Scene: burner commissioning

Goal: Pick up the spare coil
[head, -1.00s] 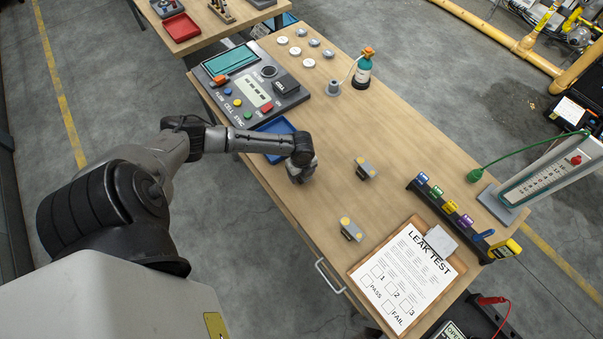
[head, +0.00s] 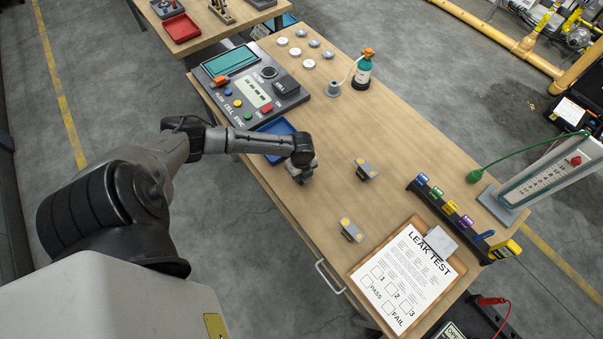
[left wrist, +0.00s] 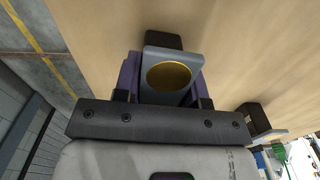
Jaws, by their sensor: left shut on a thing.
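My left gripper (head: 302,174) is over the near edge of the bench, just right of a blue tray (head: 272,143). In the left wrist view its two fingers stand on either side of a grey block with a round gold face, which I take as the spare coil (left wrist: 170,76). The gripper is shut on it. A black part shows behind the block. In the head view the held coil is mostly hidden by the gripper. Two similar grey blocks with yellow discs, a farther one (head: 367,169) and a nearer one (head: 351,231), stand apart on the bench. My right gripper is not in view.
A control panel (head: 252,88) stands at the bench's far left, with a teal bottle (head: 362,72) right of it. A clipboard (head: 408,275), a rack of coloured pieces (head: 448,207) and a gauge (head: 545,175) are on the right. The bench middle is mostly clear.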

